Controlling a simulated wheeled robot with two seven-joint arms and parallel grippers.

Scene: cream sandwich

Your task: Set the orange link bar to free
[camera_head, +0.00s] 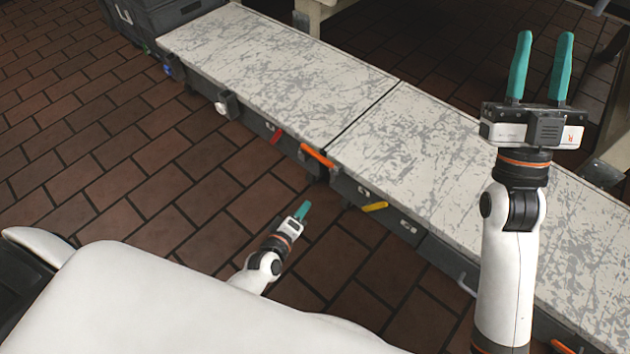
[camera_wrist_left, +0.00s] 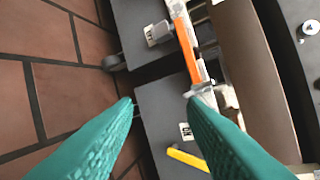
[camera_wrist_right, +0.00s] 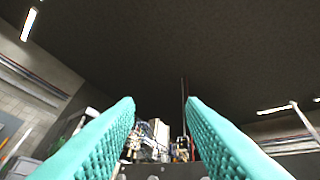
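The orange link bar (camera_head: 317,156) lies along the side of the pale bench, at the seam between two bench sections. In the left wrist view the orange link bar (camera_wrist_left: 187,46) runs at a slant across the gap between two dark side panels. My left gripper (camera_head: 303,208) is low beside the bench, on the near side of the bar. Its fingers (camera_wrist_left: 163,100) are apart and empty; the right fingertip appears close below the bar's lower end. I cannot tell whether they touch. My right gripper (camera_head: 544,38) is raised, fingers up, open and empty.
The bench top (camera_head: 270,65) is clear. A yellow handle (camera_head: 375,207) and a red handle (camera_head: 277,136) are on the bench's side. Grey crates (camera_head: 160,15) stand at the far left end. Brick floor (camera_head: 130,180) is free on the near side.

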